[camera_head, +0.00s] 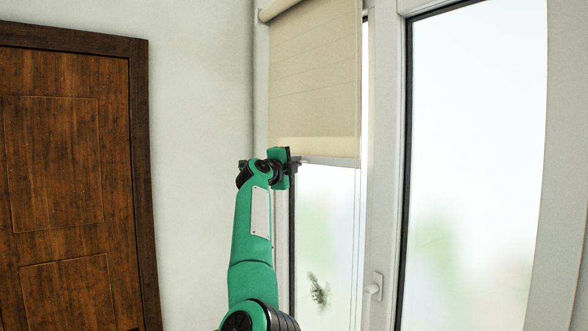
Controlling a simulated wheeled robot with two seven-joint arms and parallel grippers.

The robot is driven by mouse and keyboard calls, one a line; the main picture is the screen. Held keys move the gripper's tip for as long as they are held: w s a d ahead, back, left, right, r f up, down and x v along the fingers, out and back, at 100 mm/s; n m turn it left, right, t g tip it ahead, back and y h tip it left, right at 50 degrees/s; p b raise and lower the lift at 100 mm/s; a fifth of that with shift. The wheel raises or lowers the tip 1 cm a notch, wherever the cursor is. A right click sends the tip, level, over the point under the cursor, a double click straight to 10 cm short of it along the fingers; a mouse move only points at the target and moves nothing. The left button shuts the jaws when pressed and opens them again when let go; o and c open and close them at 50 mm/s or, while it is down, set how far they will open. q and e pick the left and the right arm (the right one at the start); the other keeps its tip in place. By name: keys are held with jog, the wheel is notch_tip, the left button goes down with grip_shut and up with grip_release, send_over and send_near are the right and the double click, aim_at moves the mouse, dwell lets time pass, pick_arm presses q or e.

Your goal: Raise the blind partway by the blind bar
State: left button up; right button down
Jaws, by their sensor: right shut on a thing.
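The beige roller blind (315,80) hangs over the upper part of the left window pane. The blind bar (330,161) runs along its lower edge and looks roughly level. My right gripper (294,162), on the green arm, is at the left end of the bar and shut on it. The gripper body hides that end of the bar, and the fingertips are small and dark. My left gripper is not in view.
A brown wooden door (60,180) stands at the left, with a pale wall (200,130) between it and the window. A window handle (375,287) sticks out from the white frame at lower right. The right window pane (475,170) is uncovered.

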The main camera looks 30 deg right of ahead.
jog(key=c, duration=1.6)
grip_release()
jog(key=shift+o, duration=0.2)
jog(key=b+v, duration=0.8)
jog(key=v, duration=0.5)
jog(key=shift+a, duration=0.35)
jog(key=shift+f, duration=0.1)
